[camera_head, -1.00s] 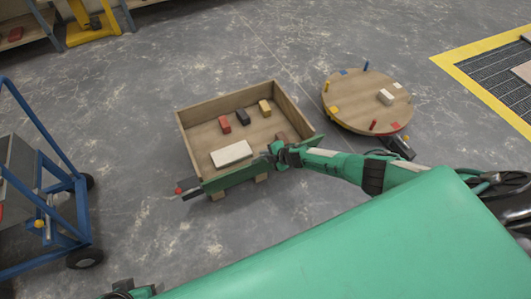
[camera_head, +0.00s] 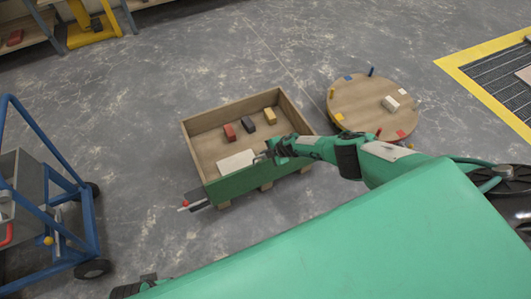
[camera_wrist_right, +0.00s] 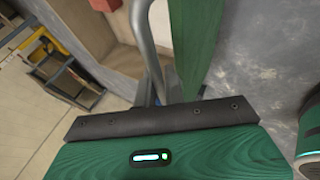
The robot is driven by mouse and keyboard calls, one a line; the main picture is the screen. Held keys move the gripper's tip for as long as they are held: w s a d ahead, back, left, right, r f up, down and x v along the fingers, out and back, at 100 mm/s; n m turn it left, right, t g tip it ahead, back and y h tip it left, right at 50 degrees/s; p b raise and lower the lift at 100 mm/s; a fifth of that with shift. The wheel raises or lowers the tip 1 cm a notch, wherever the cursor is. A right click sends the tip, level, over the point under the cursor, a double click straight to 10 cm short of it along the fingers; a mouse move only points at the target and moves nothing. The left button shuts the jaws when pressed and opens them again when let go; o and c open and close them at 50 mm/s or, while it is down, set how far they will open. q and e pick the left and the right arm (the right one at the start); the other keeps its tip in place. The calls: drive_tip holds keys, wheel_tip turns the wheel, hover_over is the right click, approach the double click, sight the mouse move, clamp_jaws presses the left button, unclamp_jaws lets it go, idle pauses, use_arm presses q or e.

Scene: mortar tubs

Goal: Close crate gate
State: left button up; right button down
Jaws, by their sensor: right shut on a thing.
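The wooden crate (camera_head: 186,132) stands on the floor, open at the top. Its green gate (camera_head: 255,181) forms the near side and looks upright or nearly so; I cannot tell whether it is fully flush. My right gripper (camera_head: 270,154) is at the gate's top edge, right of its middle, and is shut on it. In the right wrist view the gate (camera_wrist_right: 199,40) shows as a green plank beside a grey curved bar (camera_wrist_right: 146,35), with the jaw tips largely hidden. A red-tipped latch-like piece (camera_head: 190,204) sticks out at the crate's lower left corner.
The crate holds a red block (camera_head: 229,133), a dark block (camera_head: 248,125), a yellow block (camera_head: 269,117) and a white slab (camera_head: 236,162). A round wooden table (camera_head: 360,99) stands close on the right. A blue cart (camera_head: 80,220) is at left, with clear floor between.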

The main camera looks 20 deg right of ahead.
drive_tip(key=shift+w+r, duration=0.25)
drive_tip(key=shift+w, duration=0.1)
drive_tip(key=c, duration=1.7)
unclamp_jaws()
drive_tip(key=shift+a, duration=0.1)
drive_tip(key=shift+o, duration=1)
drive_tip(key=shift+f, duration=0.2)
